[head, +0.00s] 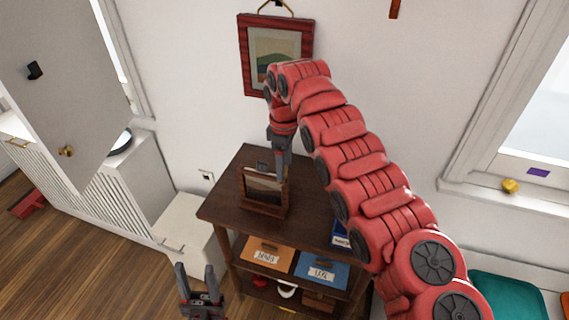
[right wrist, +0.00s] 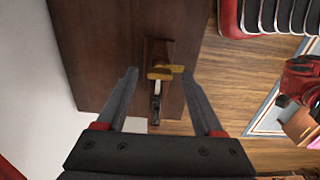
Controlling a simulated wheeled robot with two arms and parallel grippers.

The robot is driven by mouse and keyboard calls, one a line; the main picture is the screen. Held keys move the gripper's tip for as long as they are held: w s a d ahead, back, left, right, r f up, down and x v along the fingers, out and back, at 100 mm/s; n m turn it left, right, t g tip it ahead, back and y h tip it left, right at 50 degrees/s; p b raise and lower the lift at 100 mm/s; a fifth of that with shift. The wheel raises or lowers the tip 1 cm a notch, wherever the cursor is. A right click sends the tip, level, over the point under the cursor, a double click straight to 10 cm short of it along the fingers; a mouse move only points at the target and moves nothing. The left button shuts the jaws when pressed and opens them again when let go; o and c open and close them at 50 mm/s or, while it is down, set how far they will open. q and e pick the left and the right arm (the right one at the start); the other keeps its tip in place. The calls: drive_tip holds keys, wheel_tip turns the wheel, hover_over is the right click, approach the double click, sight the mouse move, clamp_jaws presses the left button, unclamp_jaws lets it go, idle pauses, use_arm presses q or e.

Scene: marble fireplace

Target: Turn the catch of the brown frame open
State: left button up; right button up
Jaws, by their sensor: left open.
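The brown frame (head: 264,207) stands upright on top of the dark wooden shelf unit. In the right wrist view I see the frame (right wrist: 157,48) from above, with a brass-coloured catch (right wrist: 165,71) on it. My right gripper (head: 280,165) points down at the frame's top. In the right wrist view, its two fingers (right wrist: 158,77) are apart, and the catch shows between the fingertips; I cannot tell whether they touch it. My left gripper (head: 199,288) is open and empty, low in front of the shelf unit. My right arm hides part of the shelf top.
The shelf unit (head: 232,192) holds an orange box (head: 267,254) and a blue box (head: 321,270) below. A red-framed picture (head: 275,55) hangs behind my right arm. A white cabinet (head: 140,190) stands left. The shelf top left of the frame is clear.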

drive_tip(key=shift+r, duration=0.55)
drive_tip(key=r+p, duration=0.1)
drive_tip(key=r, duration=0.4)
drive_tip(key=shift+a, duration=0.2)
wheel_tip(320, 180, up, 11)
drive_tip(key=p, duration=1.1)
drive_tip(key=shift+d+r, duration=0.15)
drive_tip(key=shift+d, duration=0.05)
